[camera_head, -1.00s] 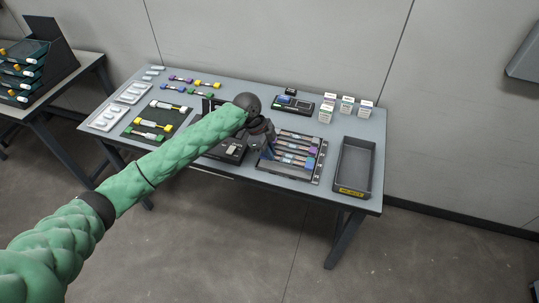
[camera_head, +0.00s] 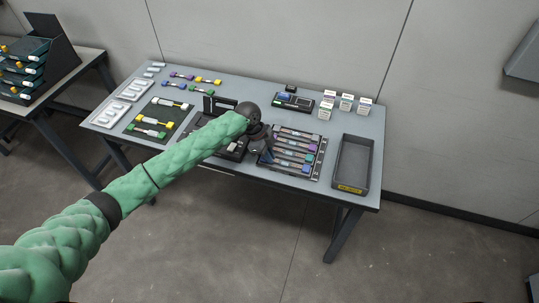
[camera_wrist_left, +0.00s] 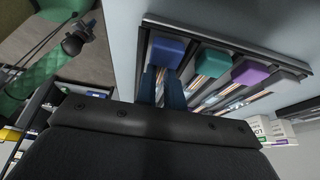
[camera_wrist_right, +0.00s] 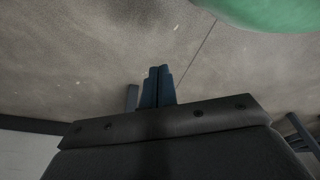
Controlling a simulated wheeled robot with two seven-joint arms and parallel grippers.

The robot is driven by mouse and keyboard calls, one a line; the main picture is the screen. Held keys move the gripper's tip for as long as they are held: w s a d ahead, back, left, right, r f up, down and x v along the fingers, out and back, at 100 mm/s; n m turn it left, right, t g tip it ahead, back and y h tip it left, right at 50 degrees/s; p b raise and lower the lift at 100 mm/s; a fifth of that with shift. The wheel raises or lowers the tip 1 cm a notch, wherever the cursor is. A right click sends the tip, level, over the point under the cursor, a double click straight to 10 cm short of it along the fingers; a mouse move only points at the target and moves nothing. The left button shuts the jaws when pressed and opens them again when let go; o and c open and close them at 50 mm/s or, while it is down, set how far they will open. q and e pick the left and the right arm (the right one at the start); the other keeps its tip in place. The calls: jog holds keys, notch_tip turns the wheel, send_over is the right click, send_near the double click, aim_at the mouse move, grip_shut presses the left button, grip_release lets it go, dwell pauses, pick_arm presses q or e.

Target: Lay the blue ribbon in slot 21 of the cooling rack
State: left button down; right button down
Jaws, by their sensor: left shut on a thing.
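The cooling rack (camera_head: 319,171) lies on the table, right of centre in the head view. Several ribbons with coloured end blocks lie across it. My left gripper (camera_head: 268,157) is at the rack's left side, and its fingers (camera_wrist_left: 161,86) are shut on the blue ribbon. The ribbon's blue end block (camera_wrist_left: 168,49) shows just beyond the fingertips, at the rack end beside a teal block (camera_wrist_left: 212,61) and a purple block (camera_wrist_left: 250,71). The fingers hide part of the ribbon, and I cannot read slot numbers. My right gripper (camera_wrist_right: 157,87) is shut and empty above the floor.
A grey tray (camera_head: 353,187) with a yellow label stands right of the rack. A black splicing device (camera_head: 235,150) is left of it, partly behind my arm. Small labelled boxes (camera_head: 346,102) and a dark device (camera_head: 293,101) stand behind. More ribbons lie on a dark mat (camera_head: 157,121) at left.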

pick_arm(q)
jog(key=c, duration=1.8)
grip_release()
jog(key=shift+f, duration=0.1)
pick_arm(e)
jog(key=shift+d, duration=0.1)
